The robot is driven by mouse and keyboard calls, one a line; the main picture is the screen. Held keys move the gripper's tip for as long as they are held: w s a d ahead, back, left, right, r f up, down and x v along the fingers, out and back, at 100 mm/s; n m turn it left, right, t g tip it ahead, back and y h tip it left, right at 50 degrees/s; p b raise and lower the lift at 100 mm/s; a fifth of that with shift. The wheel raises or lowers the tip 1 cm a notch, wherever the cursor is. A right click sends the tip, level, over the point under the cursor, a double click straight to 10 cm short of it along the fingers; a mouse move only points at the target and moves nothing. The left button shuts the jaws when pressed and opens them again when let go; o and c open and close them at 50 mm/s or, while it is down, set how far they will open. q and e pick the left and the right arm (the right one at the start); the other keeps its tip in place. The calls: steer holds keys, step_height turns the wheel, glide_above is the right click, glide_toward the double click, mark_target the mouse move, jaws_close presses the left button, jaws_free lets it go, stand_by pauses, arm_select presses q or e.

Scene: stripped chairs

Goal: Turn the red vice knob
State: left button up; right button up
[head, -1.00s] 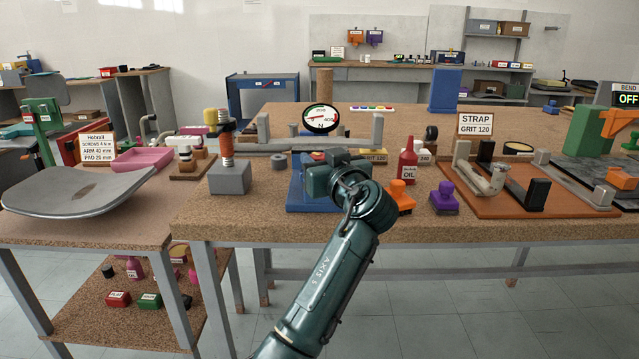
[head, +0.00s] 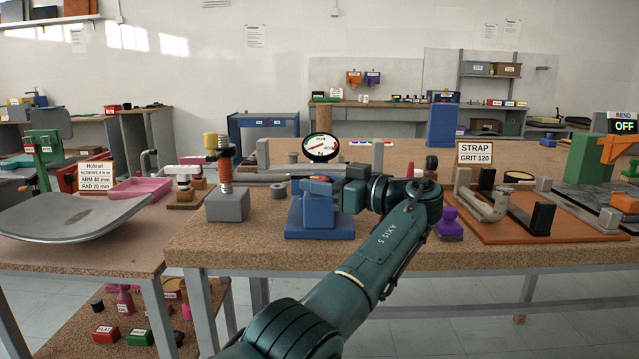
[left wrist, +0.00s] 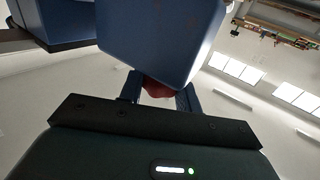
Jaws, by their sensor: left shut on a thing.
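The blue vice (head: 318,215) stands near the front edge of the cork-topped bench, with an orange-red piece (head: 321,179) on its top. My left gripper (head: 354,194) is at the vice's right side, its arm reaching up from the bottom of the head view. In the left wrist view, a blue block of the vice (left wrist: 160,40) fills the upper middle. Below it, the red knob (left wrist: 158,89) shows between the two fingers of my left gripper (left wrist: 158,97), which is shut on it. Most of the knob is hidden by the block. My right gripper is not in view.
A grey block with a copper-coloured coil (head: 228,204) stands left of the vice. A round dial (head: 320,148) is behind it. A purple-handled block (head: 449,223) and an orange strap board (head: 520,215) lie to the right of my arm. The bench front is clear.

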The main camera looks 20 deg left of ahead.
arm_select(q)
steer(key=shift+r+n+g, duration=0.2)
steer(key=shift+n+g, duration=0.3)
steer(key=shift+g, duration=0.2)
steer(key=o, duration=1)
steer(key=shift+w+f, duration=0.1)
steer(key=shift+f, duration=0.05)
